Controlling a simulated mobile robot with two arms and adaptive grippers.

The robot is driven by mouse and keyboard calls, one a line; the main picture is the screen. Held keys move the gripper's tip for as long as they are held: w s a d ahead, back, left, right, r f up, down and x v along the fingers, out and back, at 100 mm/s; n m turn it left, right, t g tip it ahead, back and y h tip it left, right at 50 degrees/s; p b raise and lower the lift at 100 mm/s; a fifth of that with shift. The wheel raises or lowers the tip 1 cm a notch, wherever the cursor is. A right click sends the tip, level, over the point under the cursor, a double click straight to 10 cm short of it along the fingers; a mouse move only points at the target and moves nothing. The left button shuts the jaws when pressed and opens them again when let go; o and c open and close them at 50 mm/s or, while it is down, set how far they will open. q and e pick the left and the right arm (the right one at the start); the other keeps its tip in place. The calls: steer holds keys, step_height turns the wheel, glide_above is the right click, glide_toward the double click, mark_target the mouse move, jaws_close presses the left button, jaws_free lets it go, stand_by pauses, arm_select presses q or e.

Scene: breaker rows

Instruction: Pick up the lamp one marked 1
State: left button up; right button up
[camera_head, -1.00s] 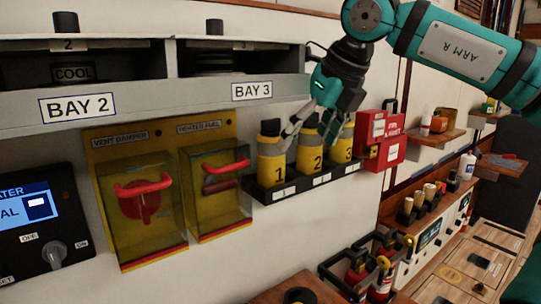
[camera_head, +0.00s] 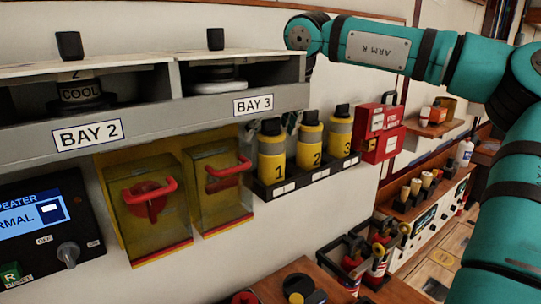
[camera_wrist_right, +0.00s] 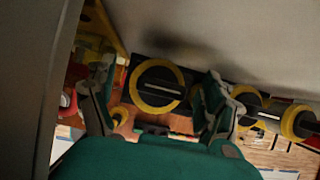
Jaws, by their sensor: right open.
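Lamp one (camera_head: 271,168), yellow with a black cap and marked 1, stands upright at the left end of a black wall rack (camera_head: 262,194). In the right wrist view, its round yellow rim (camera_wrist_right: 140,98) lies between the two fingers of my right gripper (camera_wrist_right: 155,106). The gripper is open with a finger on either side of lamp one; contact cannot be told. In the head view the right gripper (camera_head: 270,128) is mostly hidden, with only bits of fingers beside the lamp's top. My left gripper is out of view.
Lamps two (camera_head: 310,150) and three (camera_head: 340,140) stand close to the right in the same rack. The bay shelf (camera_head: 215,103) overhangs at the upper left. Yellow covered switch boxes (camera_head: 222,187) are left of the rack; a red box (camera_head: 380,130) is right.

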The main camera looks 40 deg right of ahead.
steer(key=shift+s, duration=0.2)
steer(key=shift+c, duration=1.1)
steer(key=c, duration=1.4)
steer(key=shift+w+r, duration=0.1)
jaws_close()
steer(key=shift+r, duration=0.15)
